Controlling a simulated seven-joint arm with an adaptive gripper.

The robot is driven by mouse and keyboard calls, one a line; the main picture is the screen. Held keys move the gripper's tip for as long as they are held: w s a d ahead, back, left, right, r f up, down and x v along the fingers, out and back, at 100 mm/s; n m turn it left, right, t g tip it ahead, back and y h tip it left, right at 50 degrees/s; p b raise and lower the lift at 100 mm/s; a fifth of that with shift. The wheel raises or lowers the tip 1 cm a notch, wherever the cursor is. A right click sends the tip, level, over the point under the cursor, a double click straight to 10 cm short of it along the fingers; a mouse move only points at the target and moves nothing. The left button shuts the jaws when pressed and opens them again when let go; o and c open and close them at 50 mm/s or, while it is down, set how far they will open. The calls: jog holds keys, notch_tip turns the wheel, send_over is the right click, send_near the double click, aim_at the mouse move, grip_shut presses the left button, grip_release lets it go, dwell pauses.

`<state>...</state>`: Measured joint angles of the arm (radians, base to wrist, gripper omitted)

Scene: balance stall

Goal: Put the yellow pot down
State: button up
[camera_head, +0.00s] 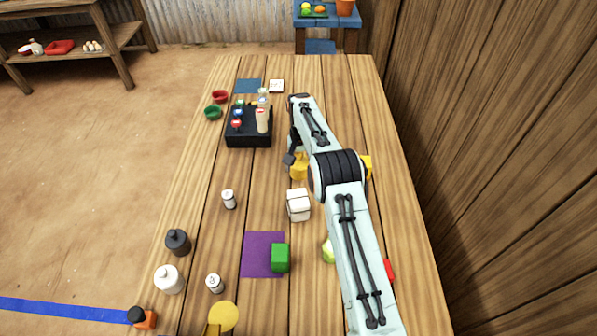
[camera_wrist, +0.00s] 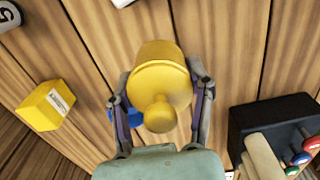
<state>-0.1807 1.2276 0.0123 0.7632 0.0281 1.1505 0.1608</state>
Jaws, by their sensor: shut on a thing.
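The yellow pot (camera_wrist: 158,77) has a rounded body and a knob that points toward my wrist camera. My gripper (camera_wrist: 161,92) is shut on it, with one finger on each side. In the head view the pot (camera_head: 299,168) shows beside my arm, right of the table's middle, beyond the white cube. My gripper (camera_head: 291,159) is partly hidden by my own arm there. I cannot tell whether the pot's base touches the table.
A black tray (camera_head: 248,140) with bottles stands to the left and farther back. A white cube (camera_head: 298,205) stands nearer. A yellow box (camera_wrist: 47,105) and a blue thing (camera_wrist: 126,114) are near the pot. A purple mat (camera_head: 259,264) bears a green block (camera_head: 280,258).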

aim_at(298, 173)
jog(key=shift+w+f, duration=0.3)
jog(key=shift+f, duration=0.05)
jog(key=shift+w+a+f, duration=0.1)
jog(key=shift+f, duration=1.55)
jog(key=o, duration=1.2)
jog(key=shift+f, duration=0.15)
